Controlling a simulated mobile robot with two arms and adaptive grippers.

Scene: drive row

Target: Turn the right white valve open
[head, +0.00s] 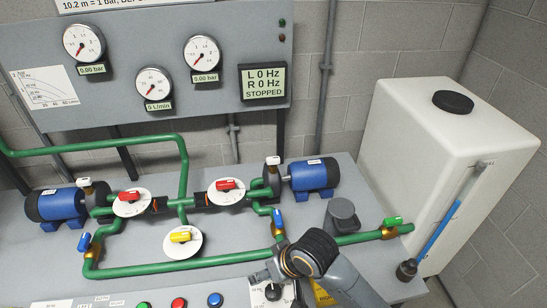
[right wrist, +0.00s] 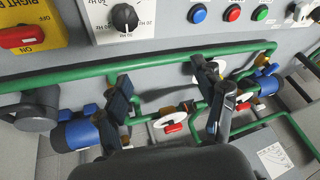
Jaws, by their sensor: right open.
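The right white valve handle (head: 273,160) is a small white lever on the dark fitting beside the right blue pump motor (head: 313,177). A matching white handle (head: 84,182) sits by the left motor (head: 57,206). My right arm (head: 310,253) comes in from the lower right of the head view, in front of the pipes and below the right white valve; its fingers cannot be made out there. In the right wrist view my right gripper (right wrist: 163,78) has its two dark fingers spread over the pipes, with nothing held. I cannot pick out the white handle there. My left gripper is not in view.
Red-handled valves (head: 132,202) (head: 226,186), a yellow-handled valve (head: 182,237), blue handles (head: 278,222) and a green handle (head: 393,222) crowd the green piping (head: 160,269). A white tank (head: 425,120) stands right. The display (head: 264,82) reads STOPPED.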

